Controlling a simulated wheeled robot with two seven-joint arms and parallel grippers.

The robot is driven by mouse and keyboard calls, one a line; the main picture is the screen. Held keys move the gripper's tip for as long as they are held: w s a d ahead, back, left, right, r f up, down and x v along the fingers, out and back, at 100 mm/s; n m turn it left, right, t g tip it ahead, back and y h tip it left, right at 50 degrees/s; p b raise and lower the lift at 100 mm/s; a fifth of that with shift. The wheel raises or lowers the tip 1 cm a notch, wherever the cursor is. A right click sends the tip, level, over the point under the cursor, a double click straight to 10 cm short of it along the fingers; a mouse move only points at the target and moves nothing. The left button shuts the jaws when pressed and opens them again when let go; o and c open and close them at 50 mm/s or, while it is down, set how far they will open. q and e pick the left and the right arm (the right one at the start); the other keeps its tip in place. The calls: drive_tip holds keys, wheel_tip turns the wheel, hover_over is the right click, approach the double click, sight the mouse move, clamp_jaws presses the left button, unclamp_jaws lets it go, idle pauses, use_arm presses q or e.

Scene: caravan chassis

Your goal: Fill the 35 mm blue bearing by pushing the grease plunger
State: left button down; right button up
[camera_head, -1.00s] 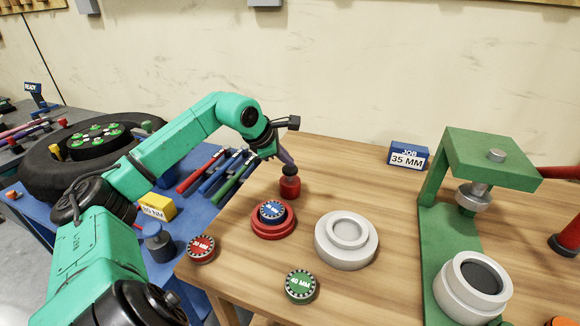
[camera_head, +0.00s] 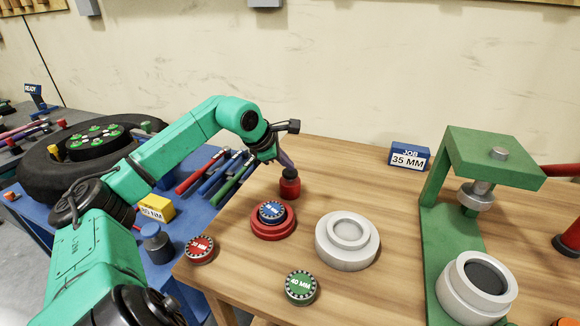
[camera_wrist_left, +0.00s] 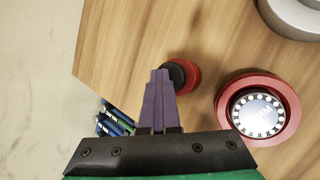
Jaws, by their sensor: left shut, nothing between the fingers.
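The blue 35 mm bearing (camera_head: 272,211) sits in a round red holder (camera_head: 272,232) on the wooden bench. Both also show at the right of the left wrist view, the bearing washed out by glare (camera_wrist_left: 258,113) inside the red ring (camera_wrist_left: 224,98). A small red cylinder with a black top (camera_head: 290,188), which looks like the grease plunger, stands just behind the holder. My left gripper (camera_head: 287,164) is shut and empty, its purple fingers pointing down at the black top. In the left wrist view the fingertips (camera_wrist_left: 160,74) overlap the black top's edge; contact is unclear. My right gripper is out of view.
A red bearing (camera_head: 200,249) and a green 40 mm bearing (camera_head: 300,287) lie near the bench's front edge. A pale stepped ring (camera_head: 347,243) stands right of the holder, then a green press (camera_head: 482,155). A job sign (camera_head: 409,157) reads 35 MM.

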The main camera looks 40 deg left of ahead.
sight(287, 172)
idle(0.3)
use_arm(q)
drive_tip(key=shift+r+p, duration=1.6)
drive_tip(key=shift+r, duration=0.05)
wheel_tip(287, 172, up, 5)
drive_tip(key=p, duration=0.4)
drive_tip(key=shift+p, duration=0.3)
